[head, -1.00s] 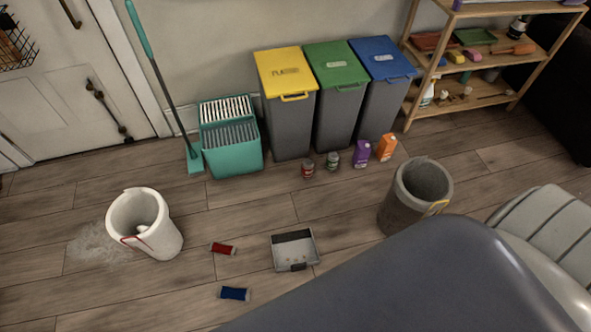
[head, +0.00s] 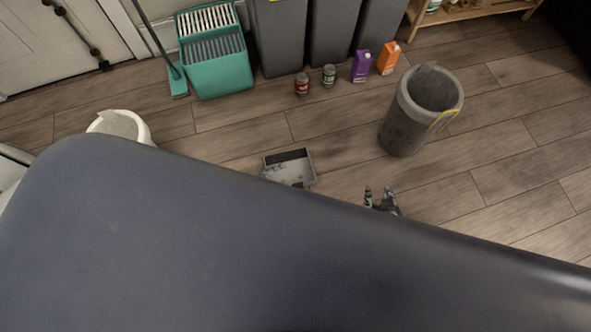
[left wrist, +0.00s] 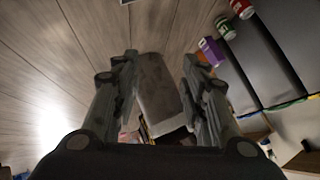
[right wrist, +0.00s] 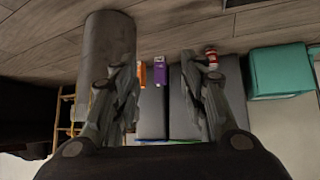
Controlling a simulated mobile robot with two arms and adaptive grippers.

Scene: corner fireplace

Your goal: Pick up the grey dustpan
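The grey dustpan (head: 291,167) lies on the wooden floor in the middle of the head view. Its near part is hidden behind my own dark body. One gripper (head: 381,198), which looks like my right, shows past my body's edge, right of the dustpan and apart from it. In the right wrist view my right gripper (right wrist: 158,75) is open and empty. My left gripper (left wrist: 157,80) is open and empty in its own wrist view, with the grey bin beyond its fingers; I cannot make it out in the head view. The dustpan is not clear in either wrist view.
A grey round bin (head: 402,125) stands right of the dustpan. A purple carton (head: 361,66), an orange carton (head: 388,58), a red can (head: 302,84) and a green can (head: 329,76) stand beyond. A teal bin (head: 216,67) is farther back. A white bin (head: 124,124) is partly hidden.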

